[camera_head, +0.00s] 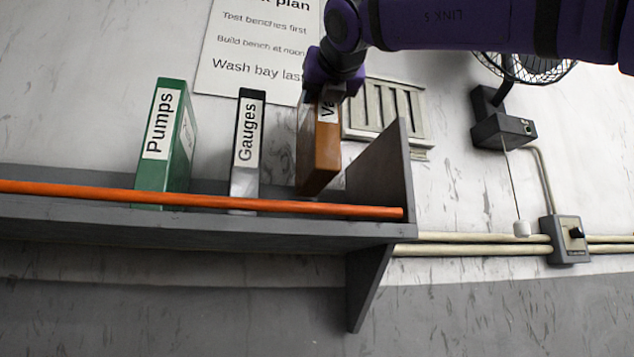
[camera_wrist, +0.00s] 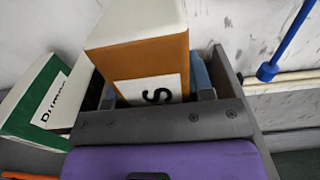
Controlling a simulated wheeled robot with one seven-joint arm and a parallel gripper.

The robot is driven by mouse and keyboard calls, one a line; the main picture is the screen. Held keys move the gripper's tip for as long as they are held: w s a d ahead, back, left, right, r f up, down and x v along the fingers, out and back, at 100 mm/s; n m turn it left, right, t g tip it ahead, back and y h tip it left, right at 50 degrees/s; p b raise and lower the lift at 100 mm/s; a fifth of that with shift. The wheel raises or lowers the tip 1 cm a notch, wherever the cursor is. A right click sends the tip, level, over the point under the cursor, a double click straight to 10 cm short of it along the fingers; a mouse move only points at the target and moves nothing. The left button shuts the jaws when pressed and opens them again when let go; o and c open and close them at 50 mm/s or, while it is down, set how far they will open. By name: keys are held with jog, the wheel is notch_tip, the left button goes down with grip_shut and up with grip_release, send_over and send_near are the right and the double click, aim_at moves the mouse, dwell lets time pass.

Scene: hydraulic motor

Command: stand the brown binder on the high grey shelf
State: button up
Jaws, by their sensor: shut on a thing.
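The brown binder (camera_head: 320,152) hangs upright, slightly tilted, from my gripper (camera_head: 328,88), which is shut on its upper part. Its label is partly covered by the gripper. The binder is over the high grey shelf (camera_head: 200,232), between the "Gauges" binder and the shelf's right end panel (camera_head: 398,165). Its lower edge shows just above the orange rail; I cannot tell whether it touches the shelf. In the wrist view the binder (camera_wrist: 140,58) is between the fingers of my gripper (camera_wrist: 155,88), with the end panel (camera_wrist: 228,78) close on the right.
A green "Pumps" binder (camera_head: 165,140) and a black and grey "Gauges" binder (camera_head: 246,150) stand on the shelf to the left. The orange rail (camera_head: 200,198) runs along the shelf front. A wall vent (camera_head: 400,108), a fan (camera_head: 525,65) and a switch box (camera_head: 566,238) are to the right.

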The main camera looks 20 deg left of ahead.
aim_at(329, 129)
jog(key=shift+d+f, duration=0.1)
jog(key=shift+f, duration=4.3)
jog(key=o, duration=1.2)
jog(key=shift+f, duration=0.1)
jog(key=v, duration=1.2)
